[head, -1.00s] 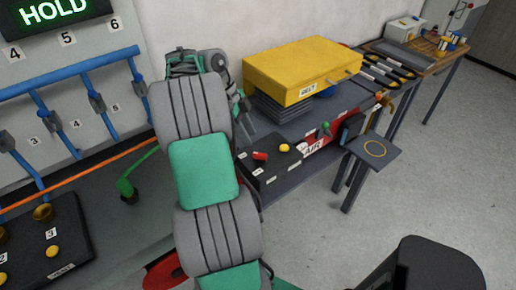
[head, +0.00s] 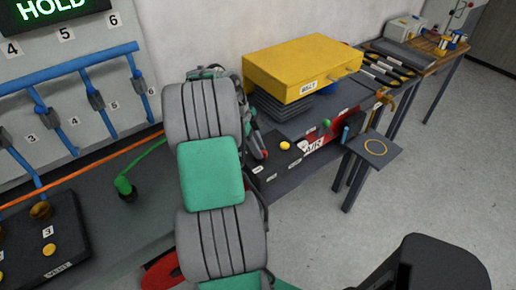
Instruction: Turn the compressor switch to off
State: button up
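A dark control box (head: 285,168) stands on the bench right of my arm, with a yellow button (head: 285,146) and small white labels on it. A red switch (head: 265,154) on this box is mostly hidden; only a bit of red shows beside my gripper (head: 260,149). My gripper points down at the switch from behind my arm. Its fingers are small and partly covered by my arm, so I cannot tell whether they are open, shut or touching the switch. The red unit marked AIR (head: 318,143) is just right of the box.
A green knob (head: 326,124) stands near the red unit. A small dark shelf with a yellow ring (head: 375,147) juts out at the right.

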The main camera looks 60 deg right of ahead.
grip_shut()
jog(key=shift+f+n+b, duration=0.1)
jog(key=shift+n+b, duration=0.2)
jog(key=n+h+b, duration=0.1)
jog(key=n+b, duration=0.1)
jog(key=shift+a+n, duration=0.1)
jog(key=shift+n, duration=0.2)
jog(key=n+h+b, duration=0.1)
jog(key=n, duration=0.1)
jog(key=n+t+b, duration=0.1)
jog(key=n+b, duration=0.1)
jog(key=n, duration=0.1)
jog(key=shift+s+a+t+h, duration=0.1)
jog(key=shift+s+t+h, duration=0.05)
jog(key=shift+t+h, duration=0.2)
jog(key=n+t+b, duration=0.1)
jog(key=n, duration=0.2)
jog(key=n+t+h+b, duration=0.1)
jog(key=n+b, duration=0.1)
jog(key=shift+s+n, duration=0.15)
jog(key=shift+n, duration=0.25)
jog(key=shift+n+t+b, duration=0.7)
jog(key=shift+n+t, duration=0.05)
jog(key=shift+n, duration=1.15)
jog(key=shift+r, duration=0.2)
